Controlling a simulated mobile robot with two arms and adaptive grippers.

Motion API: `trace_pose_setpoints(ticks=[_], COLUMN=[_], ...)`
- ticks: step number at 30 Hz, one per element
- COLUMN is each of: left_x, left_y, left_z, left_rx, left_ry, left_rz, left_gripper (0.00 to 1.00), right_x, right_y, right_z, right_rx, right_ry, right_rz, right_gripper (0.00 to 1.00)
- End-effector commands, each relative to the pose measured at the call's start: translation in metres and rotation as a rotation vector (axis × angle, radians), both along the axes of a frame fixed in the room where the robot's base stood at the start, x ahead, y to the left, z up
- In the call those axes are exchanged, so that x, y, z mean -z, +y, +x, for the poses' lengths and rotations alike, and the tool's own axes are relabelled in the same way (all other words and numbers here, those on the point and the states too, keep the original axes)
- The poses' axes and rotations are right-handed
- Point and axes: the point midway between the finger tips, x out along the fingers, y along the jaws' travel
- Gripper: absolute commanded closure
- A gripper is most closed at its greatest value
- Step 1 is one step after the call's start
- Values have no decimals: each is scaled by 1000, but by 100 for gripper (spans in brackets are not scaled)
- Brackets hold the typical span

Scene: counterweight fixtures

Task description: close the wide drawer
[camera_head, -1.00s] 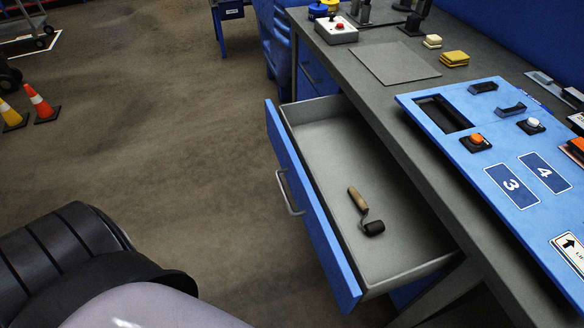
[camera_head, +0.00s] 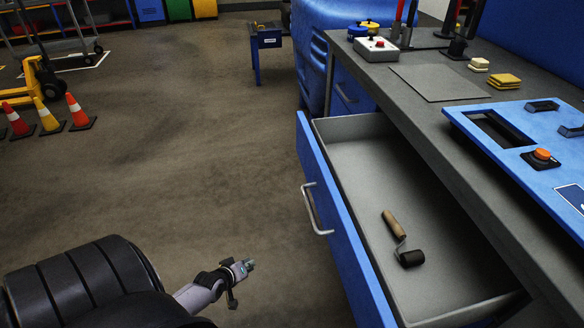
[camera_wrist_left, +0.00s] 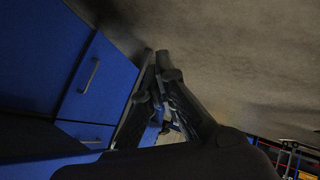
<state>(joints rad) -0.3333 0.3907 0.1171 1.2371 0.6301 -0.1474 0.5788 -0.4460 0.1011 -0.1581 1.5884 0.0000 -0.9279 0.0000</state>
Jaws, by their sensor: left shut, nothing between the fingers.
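The wide drawer (camera_head: 338,215) is pulled out from under the grey workbench (camera_head: 425,118). It has a blue front, a silver bar handle (camera_head: 314,209) and a grey inside. That view shows blue fronts with handles (camera_wrist_left: 100,78) at left; I cannot tell which drawers. My right gripper is not in view.
A blue panel (camera_head: 545,128) with an orange button lies on the bench, beside a grey mat (camera_head: 439,83) and yellow blocks (camera_head: 504,81). Open floor (camera_head: 200,150) lies left of the drawer. Cones (camera_head: 78,112) stand far left.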

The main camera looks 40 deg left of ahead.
Motion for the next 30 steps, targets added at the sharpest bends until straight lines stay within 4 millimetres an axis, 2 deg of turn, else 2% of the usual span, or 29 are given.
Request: trace_pose_setpoints(ticks=[1,5,6,10,12,15,18,21,26,30], left_x=[-11,-74,-95,-164,-198,-237,-263,-276,-280,-281], left_y=[17,47,54,66,66,63,59,57,58,60], left_z=[22,68,80,111,122,130,134,136,146,163], left_rx=[-47,-153,-175,-214,-217,-209,-199,-194,-193,-193], left_ry=[-86,-305,-371,-571,-656,-745,-798,-821,-827,-828], left_rz=[-36,-171,-216,-375,-458,-556,-623,-655,-664,-662], left_gripper=[100,100,100,100,100,100,100,100,100,100], right_x=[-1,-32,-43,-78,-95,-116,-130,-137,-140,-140], right_y=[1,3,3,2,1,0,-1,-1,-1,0], right_z=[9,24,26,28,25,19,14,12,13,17], right_rx=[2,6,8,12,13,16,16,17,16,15], right_ry=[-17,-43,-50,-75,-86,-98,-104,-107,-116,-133], right_rz=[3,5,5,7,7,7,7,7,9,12], right_gripper=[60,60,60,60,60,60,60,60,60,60])
